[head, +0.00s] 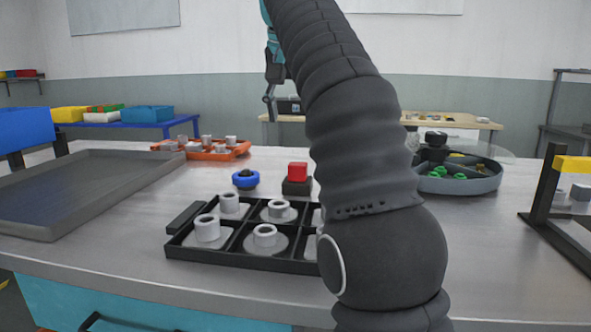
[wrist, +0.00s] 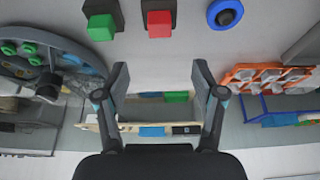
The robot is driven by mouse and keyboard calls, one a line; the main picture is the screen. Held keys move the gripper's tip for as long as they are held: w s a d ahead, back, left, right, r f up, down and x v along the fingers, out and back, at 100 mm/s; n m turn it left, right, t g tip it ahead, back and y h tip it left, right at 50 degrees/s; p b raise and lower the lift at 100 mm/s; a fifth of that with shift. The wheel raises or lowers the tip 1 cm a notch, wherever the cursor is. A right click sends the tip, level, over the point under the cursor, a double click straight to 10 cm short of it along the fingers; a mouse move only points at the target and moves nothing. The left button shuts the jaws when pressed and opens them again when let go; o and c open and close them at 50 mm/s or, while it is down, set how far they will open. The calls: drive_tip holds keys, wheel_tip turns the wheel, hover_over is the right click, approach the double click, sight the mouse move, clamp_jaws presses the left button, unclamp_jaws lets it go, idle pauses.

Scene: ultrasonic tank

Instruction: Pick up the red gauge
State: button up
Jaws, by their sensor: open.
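The red gauge (head: 298,171) is a small red block on a dark square base. It stands on the metal bench behind the black divided tray, just left of my arm in the head view. In the wrist view the red gauge (wrist: 159,24) shows near the top, between a green block and a blue round piece. My gripper (wrist: 160,82) is open and empty, its two fingers spread apart below the red gauge in that picture and clear of it. In the head view my gripper (head: 269,100) is partly hidden behind my arm, raised above the bench.
The black tray (head: 213,252) holds several grey ringed parts. A blue round piece (head: 245,179) sits left of the gauge; a green block (wrist: 101,27) is on its other side. A round grey tray (head: 462,186), an orange rack (head: 236,151) and a large dark tray (head: 92,188) flank them.

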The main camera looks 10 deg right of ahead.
sight(297, 164)
drive_tip(key=shift+x, duration=6.6)
drive_tip(key=shift+s+a, duration=0.15)
drive_tip(key=c, duration=1.3)
